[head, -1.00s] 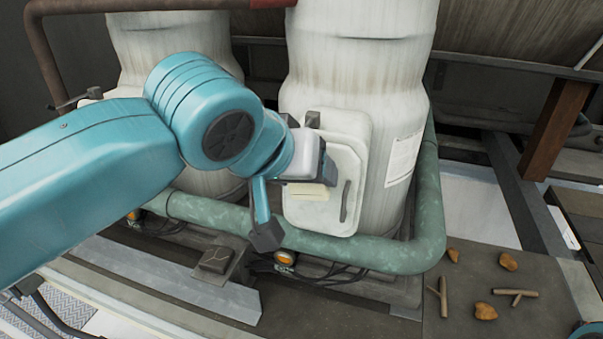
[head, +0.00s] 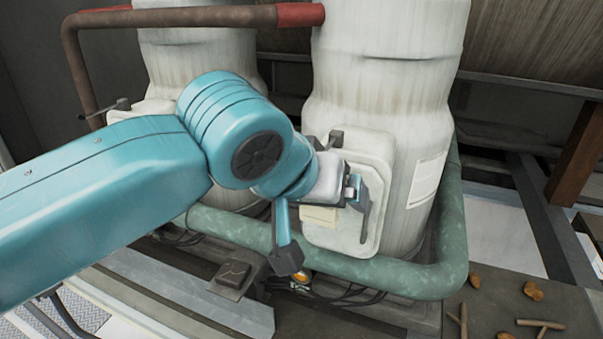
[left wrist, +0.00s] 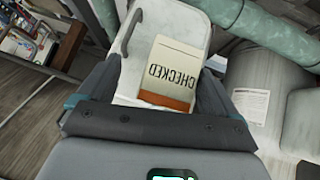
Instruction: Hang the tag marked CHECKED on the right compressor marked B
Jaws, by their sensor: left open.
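The right compressor (head: 385,85) is a tall white cylinder with a pale cover box (head: 372,160) on its front; no letter B is readable on it. The cream CHECKED tag (head: 320,213) is in front of the cover's lower left part. In the left wrist view the tag (left wrist: 172,72) has upside-down lettering and an orange-brown end strip, with the cover (left wrist: 180,20) behind it. My left gripper (head: 325,227) is open at the cover, and its fingers (left wrist: 160,68) stand on either side of the tag. What holds the tag's upper end is hidden.
A green pipe (head: 400,272) runs low around the compressors. The left compressor (head: 195,55) stands partly behind my arm, with a brown pipe (head: 170,17) above. Stones and sticks lie on the floor (head: 470,300) at the lower right. A paper label (head: 427,180) is on the right compressor.

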